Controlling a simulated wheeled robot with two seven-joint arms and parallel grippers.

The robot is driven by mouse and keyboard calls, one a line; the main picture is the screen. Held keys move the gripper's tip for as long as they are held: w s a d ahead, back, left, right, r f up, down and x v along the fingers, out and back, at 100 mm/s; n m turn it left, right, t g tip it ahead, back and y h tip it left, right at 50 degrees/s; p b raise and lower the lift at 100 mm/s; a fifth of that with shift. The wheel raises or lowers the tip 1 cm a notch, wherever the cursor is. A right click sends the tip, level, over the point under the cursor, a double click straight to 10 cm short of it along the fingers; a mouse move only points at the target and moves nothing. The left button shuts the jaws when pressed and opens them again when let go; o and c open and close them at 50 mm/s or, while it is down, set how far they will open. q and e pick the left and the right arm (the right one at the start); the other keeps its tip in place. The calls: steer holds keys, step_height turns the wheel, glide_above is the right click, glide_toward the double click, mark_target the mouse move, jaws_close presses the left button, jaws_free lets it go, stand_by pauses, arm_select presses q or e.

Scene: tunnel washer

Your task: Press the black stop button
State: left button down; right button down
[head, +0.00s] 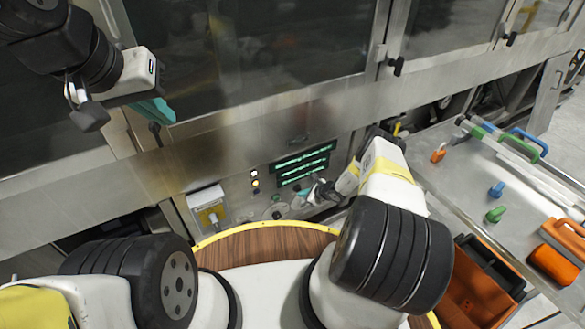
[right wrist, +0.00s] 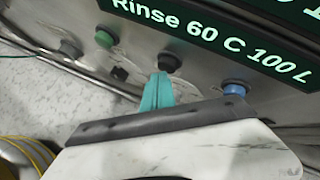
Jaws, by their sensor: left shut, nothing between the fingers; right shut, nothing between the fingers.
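The black button (right wrist: 169,62) sits on the grey panel under the lit display, in the right wrist view. My right gripper (right wrist: 159,82) is shut and empty, its teal fingertips just below the black button in the picture. I cannot tell whether they touch it. A blue button (right wrist: 234,89) is to the right, and a dark green button (right wrist: 105,38) is to the left. In the head view, my right arm reaches the panel and largely hides the buttons. My left gripper (head: 157,112) is shut and empty in front of the machine's upper door.
The display (head: 303,163) is above the buttons. Beside the panel, a grey box with a yellow part (head: 209,208) is mounted on the left. A metal table (head: 462,178) with coloured tools stands at right, near an orange crate (head: 470,295).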

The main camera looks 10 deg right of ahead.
steer(key=shift+w+a, duration=0.15)
steer(key=shift+w, duration=0.2)
stand_by(0.5)
steer(key=shift+s+d, duration=0.3)
steer(key=shift+s, duration=0.6)
steer(key=s, duration=0.1)
steer(key=s+d, duration=0.1)
steer(key=s, duration=0.2)
steer(key=shift+s+d, duration=0.3)
steer(key=shift+d, duration=0.1)
stand_by(0.5)
